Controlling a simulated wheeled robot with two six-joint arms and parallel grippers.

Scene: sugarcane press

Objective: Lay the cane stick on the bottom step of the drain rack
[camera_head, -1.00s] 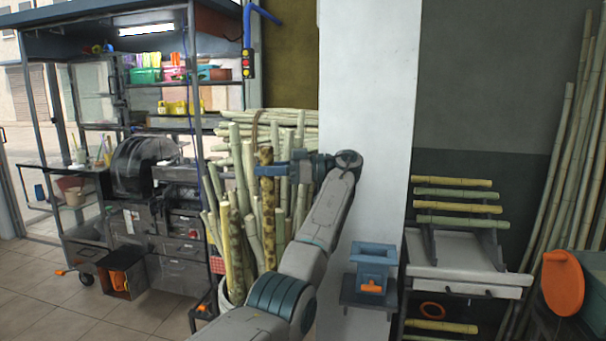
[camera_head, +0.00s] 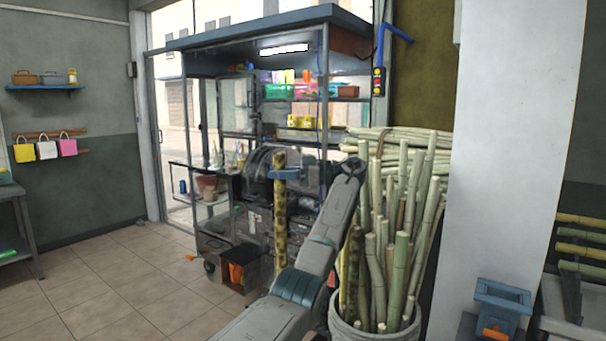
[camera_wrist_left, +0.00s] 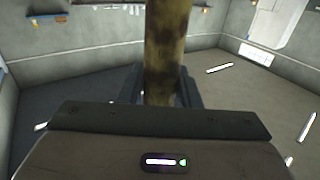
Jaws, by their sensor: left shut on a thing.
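My left gripper (camera_head: 281,174) is shut on a brown-mottled yellow cane stick (camera_head: 280,222) and holds it upright in front of the press cart. The stick also shows in the left wrist view (camera_wrist_left: 166,50), rising between the fingers. The drain rack (camera_head: 571,290) is at the right edge of the head view, cut off by the frame. Several green and yellow sticks (camera_head: 582,250) lie across its steps. Its bottom step is not clearly visible. My right gripper is not in view.
A bin (camera_head: 372,334) full of upright canes stands right of my left arm. The press cart (camera_head: 265,200) is behind the held stick. A white pillar (camera_head: 505,150) stands between bin and rack, with a blue device (camera_head: 500,300) before it. Tiled floor (camera_head: 120,290) is clear at left.

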